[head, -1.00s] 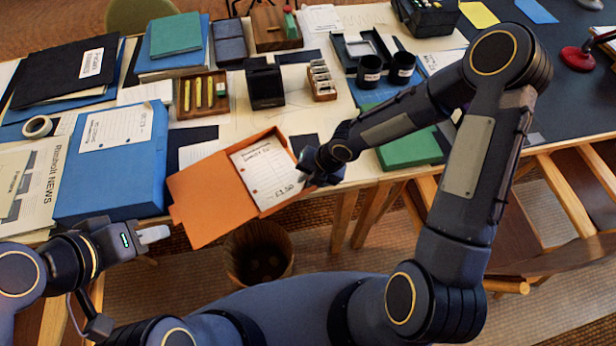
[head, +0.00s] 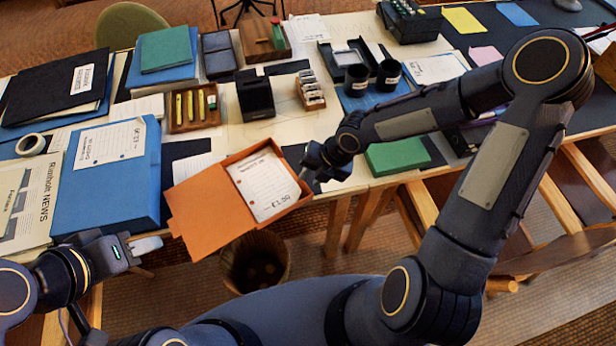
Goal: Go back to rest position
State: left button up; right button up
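My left gripper (head: 146,246) is at the lower left, just off the table's front edge, below the blue box file. Its light fingertips look close together with nothing between them. My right gripper (head: 308,174) is at the right edge of the open orange folder box (head: 215,215), at the table's front edge. Its fingers are mostly hidden by its own wrist, so I cannot tell whether it is open or touches the box. A white printed sheet (head: 262,184) lies inside the box.
A blue box file (head: 135,185) and newspaper (head: 25,205) lie at the left. A green box (head: 395,154) sits right of my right gripper. Pen tray (head: 195,107), black holder (head: 255,97) and two black cups (head: 355,80) stand behind. A waste basket (head: 254,264) stands on the floor below.

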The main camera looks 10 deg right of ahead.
dwell(0.6)
jog(key=s+d+r+m+t+h, duration=0.1)
jog(key=s+d+r+m+h, duration=0.1)
jog(key=s+d+r+m, duration=0.45)
jog(key=s+d+r+m+h, duration=0.1)
jog(key=s+d+r+m, duration=0.15)
jog(key=r+m, duration=0.55)
jog(key=s+r+m+t+y, duration=0.1)
jog(key=s+m, duration=0.3)
jog(key=m, duration=0.5)
jog(key=s+r+m+t+y, duration=0.1)
jog(key=s+r+m, duration=0.3)
jog(key=m, duration=0.5)
jog(key=shift+s+a, duration=0.45)
jog(key=shift+s, duration=0.15)
pick_arm(q)
jog(key=shift+c, duration=0.2)
